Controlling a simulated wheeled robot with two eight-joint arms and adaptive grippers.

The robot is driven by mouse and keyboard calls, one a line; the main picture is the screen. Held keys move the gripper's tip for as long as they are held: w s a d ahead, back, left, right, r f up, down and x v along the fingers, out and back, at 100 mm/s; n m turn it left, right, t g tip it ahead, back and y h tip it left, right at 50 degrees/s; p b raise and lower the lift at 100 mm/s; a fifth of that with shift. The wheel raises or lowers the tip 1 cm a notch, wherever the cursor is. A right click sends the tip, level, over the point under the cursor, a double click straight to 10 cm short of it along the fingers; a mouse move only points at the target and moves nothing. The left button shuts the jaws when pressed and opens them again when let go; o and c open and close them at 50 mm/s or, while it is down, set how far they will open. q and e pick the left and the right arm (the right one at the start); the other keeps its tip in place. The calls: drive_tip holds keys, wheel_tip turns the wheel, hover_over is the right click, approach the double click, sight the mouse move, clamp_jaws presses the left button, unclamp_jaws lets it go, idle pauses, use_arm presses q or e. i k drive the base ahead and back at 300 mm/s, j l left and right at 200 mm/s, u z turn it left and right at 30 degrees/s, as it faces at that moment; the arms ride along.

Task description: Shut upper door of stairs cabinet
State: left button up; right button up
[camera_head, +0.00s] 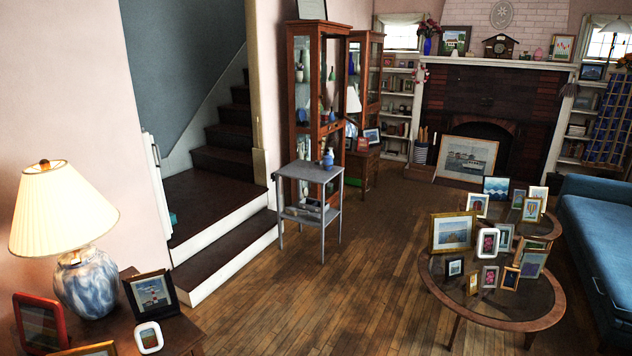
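A tall reddish-brown curio cabinet (317,34) with glass panels stands against the wall end to the right of the stairs (222,150). Vases and other small items show through its glass. Its upper glazed part faces right, toward the room, and is seen at a steep angle. I cannot tell how far its upper door stands open. A grey side table hides part of its lower half. Neither of my grippers is in view.
A second glazed cabinet (372,42) stands behind. Round glass tables (553,312) with picture frames and a blue sofa (596,225) are right. The wooden floor (350,290) between is clear.

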sight(361, 126)
drive_tip(key=i+l+z, duration=0.25)
drive_tip(key=i+z, duration=0.6)
drive_tip(key=i+u, duration=0.15)
drive_tip(key=i, duration=0.35)
drive_tip(key=i+l+u, duration=0.15)
drive_tip(key=i, duration=0.3)
drive_tip(key=i+l+u, duration=0.1)
drive_tip(key=i, duration=0.4)
drive_tip(key=i+j, duration=0.15)
drive_tip(key=i, duration=0.55)
drive_tip(key=i+j, duration=0.15)
drive_tip(key=i, duration=0.55)
drive_tip(key=i+j+u, duration=0.1)
drive_tip(key=i, duration=0.6)
drive_tip(key=i+z, duration=0.45)
drive_tip(key=i, duration=0.55)
drive_tip(key=i+l+u, duration=0.15)
drive_tip(key=i+u, duration=0.25)
drive_tip(key=i+l+u, duration=0.9)
drive_tip(key=l, duration=0.25)
drive_tip(key=i+l+u, duration=0.1)
drive_tip(key=l, duration=0.35)
drive_tip(key=i+l+u, duration=0.15)
drive_tip(key=l, duration=0.25)
drive_tip(key=l+u, duration=0.15)
drive_tip(key=l, duration=0.3)
drive_tip(key=k+l, duration=0.25)
